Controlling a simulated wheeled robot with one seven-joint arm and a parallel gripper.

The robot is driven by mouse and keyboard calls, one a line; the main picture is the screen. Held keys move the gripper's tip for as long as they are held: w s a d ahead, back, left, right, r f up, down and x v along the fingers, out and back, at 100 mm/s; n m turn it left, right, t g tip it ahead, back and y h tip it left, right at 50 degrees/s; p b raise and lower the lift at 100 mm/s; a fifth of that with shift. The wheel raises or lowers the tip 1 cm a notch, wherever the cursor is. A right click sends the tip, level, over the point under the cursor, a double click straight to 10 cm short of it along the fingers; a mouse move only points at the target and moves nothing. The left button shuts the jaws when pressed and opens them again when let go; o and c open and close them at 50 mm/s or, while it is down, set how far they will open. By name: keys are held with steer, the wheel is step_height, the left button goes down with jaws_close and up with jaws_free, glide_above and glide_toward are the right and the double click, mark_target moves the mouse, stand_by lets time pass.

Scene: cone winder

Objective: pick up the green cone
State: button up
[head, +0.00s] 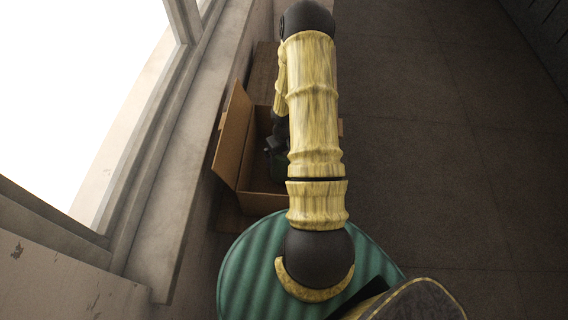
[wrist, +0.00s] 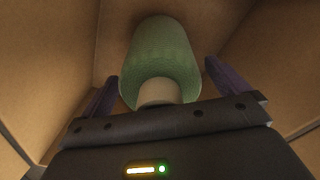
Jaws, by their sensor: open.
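The green cone (wrist: 162,52) lies or stands inside a cardboard box, with its pale core end (wrist: 160,92) toward my gripper in the wrist view. My gripper (wrist: 160,80) is open. One dark finger is on each side of the cone's near end, with a visible gap on the right and little or none visible on the left. Whether the left finger touches the cone cannot be told. In the head view, my arm hides most of the cone and gripper.
The open cardboard box (head: 232,135) stands beside the wall and window ledge, its flap raised on the left. Its brown walls (wrist: 60,60) surround the gripper closely. A teal ribbed round surface (head: 245,275) is at the bottom of the head view. The dark floor (head: 430,150) on the right is clear.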

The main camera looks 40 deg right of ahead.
steer(key=c, duration=1.1)
steer(key=shift+r, duration=0.15)
steer(key=shift+c, duration=0.2)
step_height(320, 180, up, 10)
steer(key=shift+f+b, duration=0.1)
steer(key=shift+b, duration=0.65)
